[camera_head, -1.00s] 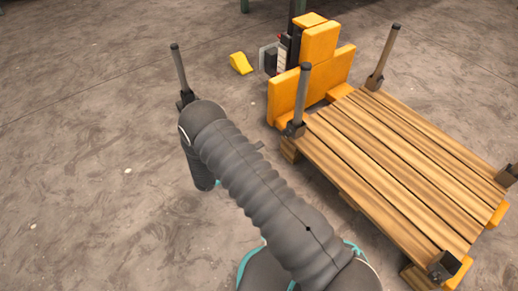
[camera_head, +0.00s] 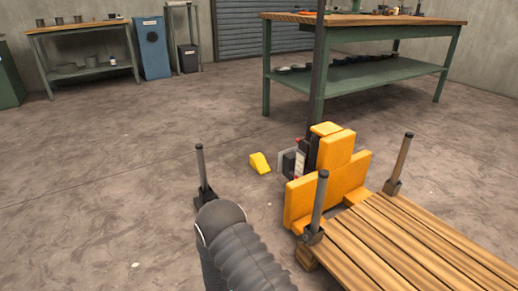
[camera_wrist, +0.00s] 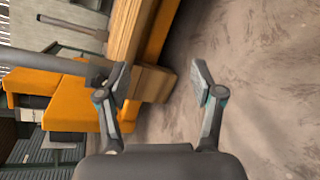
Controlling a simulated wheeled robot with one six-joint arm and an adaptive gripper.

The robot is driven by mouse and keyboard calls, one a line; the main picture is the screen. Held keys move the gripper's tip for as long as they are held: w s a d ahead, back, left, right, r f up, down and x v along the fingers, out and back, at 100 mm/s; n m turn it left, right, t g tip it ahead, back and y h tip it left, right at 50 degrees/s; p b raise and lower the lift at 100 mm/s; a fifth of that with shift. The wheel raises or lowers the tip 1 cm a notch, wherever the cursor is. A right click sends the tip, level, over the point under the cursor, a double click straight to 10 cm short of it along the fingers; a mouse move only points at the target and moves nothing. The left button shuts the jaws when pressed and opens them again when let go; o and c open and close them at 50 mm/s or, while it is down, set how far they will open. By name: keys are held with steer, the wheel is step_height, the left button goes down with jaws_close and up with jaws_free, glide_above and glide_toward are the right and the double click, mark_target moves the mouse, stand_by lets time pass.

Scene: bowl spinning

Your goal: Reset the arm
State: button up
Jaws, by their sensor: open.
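My gripper (camera_wrist: 160,90) is open in the wrist view, with a wide gap and nothing between its two fingers. Its left finger lies in front of the orange machine's wooden pallet edge, and its right finger is over bare floor. In the head view my dark ribbed arm rises from the bottom edge, left of the pallet, and hides the gripper there.
A wooden pallet (camera_head: 400,247) with upright posts stands at the right, against an orange machine (camera_head: 338,172). A yellow wedge (camera_head: 260,163) lies on the floor behind. Green workbenches (camera_head: 365,38) and a blue cabinet (camera_head: 153,47) stand at the back. The floor at left is clear.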

steer(key=s+d+r+m+y+p, duration=0.2)
steer(key=s+r+y, duration=0.3)
steer(key=r, duration=1.2)
steer(key=s+d+r+m+t+y+p, duration=0.1)
steer(key=s+d+r+m+y+p, duration=0.2)
steer(key=s+r, duration=0.6)
steer(key=s+d+r+m+t+y+p, duration=0.1)
steer(key=s+r+y+p, duration=0.4)
steer(key=r, duration=2.2)
steer(key=s+d+m+y, duration=0.1)
steer(key=s+m, duration=0.1)
steer(key=shift+s+d+r+m+y, duration=0.2)
steer(key=shift+d+r+m+y, duration=0.1)
steer(key=shift+d+y, duration=0.1)
